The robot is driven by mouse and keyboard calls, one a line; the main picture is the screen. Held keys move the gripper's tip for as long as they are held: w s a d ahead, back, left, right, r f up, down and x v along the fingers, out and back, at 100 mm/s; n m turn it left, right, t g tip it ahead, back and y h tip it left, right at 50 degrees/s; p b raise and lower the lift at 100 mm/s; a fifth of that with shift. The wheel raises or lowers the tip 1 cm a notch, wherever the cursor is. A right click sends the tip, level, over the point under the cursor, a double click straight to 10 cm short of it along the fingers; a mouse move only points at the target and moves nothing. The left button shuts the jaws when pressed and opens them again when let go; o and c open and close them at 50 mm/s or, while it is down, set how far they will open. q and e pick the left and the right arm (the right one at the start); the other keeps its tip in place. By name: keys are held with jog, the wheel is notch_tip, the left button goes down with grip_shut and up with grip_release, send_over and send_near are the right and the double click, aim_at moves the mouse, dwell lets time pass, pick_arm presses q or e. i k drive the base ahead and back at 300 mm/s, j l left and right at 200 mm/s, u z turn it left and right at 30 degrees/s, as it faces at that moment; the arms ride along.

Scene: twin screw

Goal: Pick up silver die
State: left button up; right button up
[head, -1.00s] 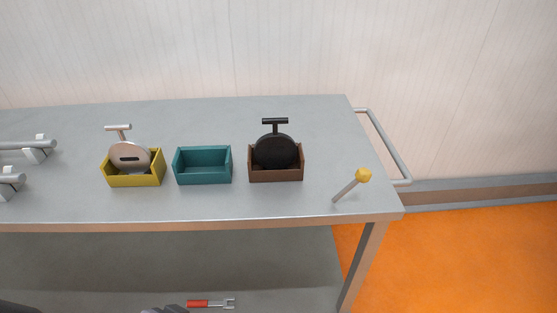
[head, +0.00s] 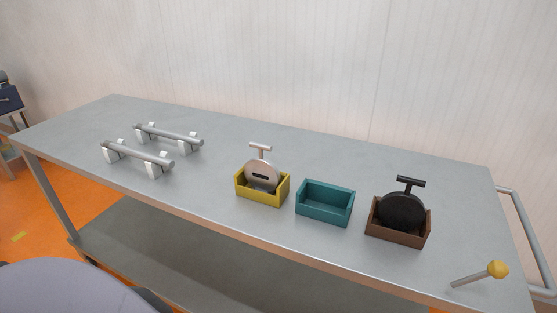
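The silver die (head: 263,175) is a round, pale metal disc with a dark slot and a T-shaped handle on top. It stands upright in the yellow box (head: 262,198) on the metal table (head: 215,190), in the middle of the head view. A black die (head: 402,211) of similar shape stands in the brown box (head: 397,233) to the right. The teal box (head: 325,204) between them is empty. Neither of my grippers can be made out in the head view.
Two grey rods (head: 138,155) (head: 168,135) rest on white supports at the table's left. A yellow-headed tool (head: 497,269) lies near the right end, by the metal push handle (head: 527,245). The table surface between the rods and the yellow box is clear.

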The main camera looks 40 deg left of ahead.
aim_at(262, 173)
jog(key=u, duration=1.25)
jog(key=k+l, duration=0.15)
jog(key=l, duration=0.35)
jog(key=k+l+z, duration=0.15)
jog(key=l, duration=0.3)
jog(key=k+l, duration=0.1)
jog(key=l, duration=0.4)
jog(key=k+l+z, duration=0.15)
jog(key=l, duration=0.35)
jog(key=k+l, duration=0.1)
jog(key=l, duration=0.4)
jog(key=u, duration=1.2)
